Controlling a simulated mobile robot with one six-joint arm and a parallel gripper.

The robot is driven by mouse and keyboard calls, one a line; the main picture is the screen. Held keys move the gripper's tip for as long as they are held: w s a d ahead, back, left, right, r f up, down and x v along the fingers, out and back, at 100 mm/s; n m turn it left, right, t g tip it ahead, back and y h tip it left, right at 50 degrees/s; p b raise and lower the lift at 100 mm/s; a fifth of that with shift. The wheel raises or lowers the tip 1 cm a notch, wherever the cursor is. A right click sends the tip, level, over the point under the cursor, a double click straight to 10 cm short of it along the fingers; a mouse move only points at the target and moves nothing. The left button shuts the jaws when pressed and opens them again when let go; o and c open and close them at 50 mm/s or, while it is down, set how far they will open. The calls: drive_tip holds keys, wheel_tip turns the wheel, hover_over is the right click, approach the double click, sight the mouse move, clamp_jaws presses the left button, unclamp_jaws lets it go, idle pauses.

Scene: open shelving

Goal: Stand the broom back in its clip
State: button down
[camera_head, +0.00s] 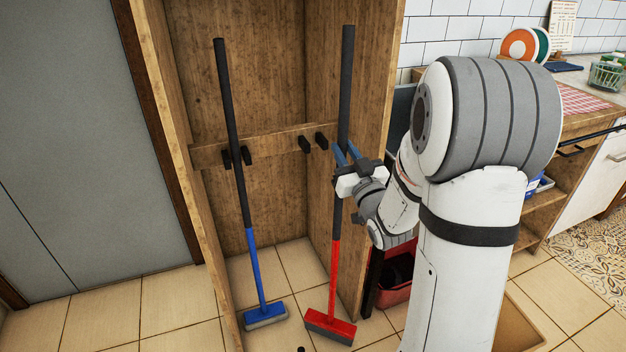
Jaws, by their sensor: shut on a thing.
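A broom with a red head and a black upper handle (345,85) stands nearly upright in front of the right side of the wooden cabinet. My gripper (346,153) is shut on its handle at about mid-height. The red head (330,325) is low, by the tiled floor; I cannot tell if it touches. An empty clip with two black prongs (312,142) is on the cabinet's cross rail (270,142), just left of the held handle. A blue broom (252,255) stands upright at the left, its handle between the prongs of another clip (237,156).
The cabinet's right side panel (376,120) is close behind my gripper. A red bin (393,285) stands on the floor right of the cabinet. A counter with a checked cloth (585,100) is at the far right. The floor in front of the grey door is clear.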

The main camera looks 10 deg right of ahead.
drive_tip(key=shift+w+a+f+b, duration=0.2)
drive_tip(key=shift+w+a+f, duration=0.4)
drive_tip(key=shift+w, duration=2.3)
drive_tip(key=shift+w+a+f+b, duration=0.25)
drive_tip(key=shift+w+a+f, duration=0.35)
drive_tip(key=shift+w, duration=2.25)
drive_tip(key=shift+w+a+f+b, duration=0.2)
drive_tip(key=shift+w+a+f, duration=0.4)
drive_tip(key=shift+w, duration=2.3)
drive_tip(key=c, duration=1.3)
unclamp_jaws()
drive_tip(key=shift+o, duration=0.2)
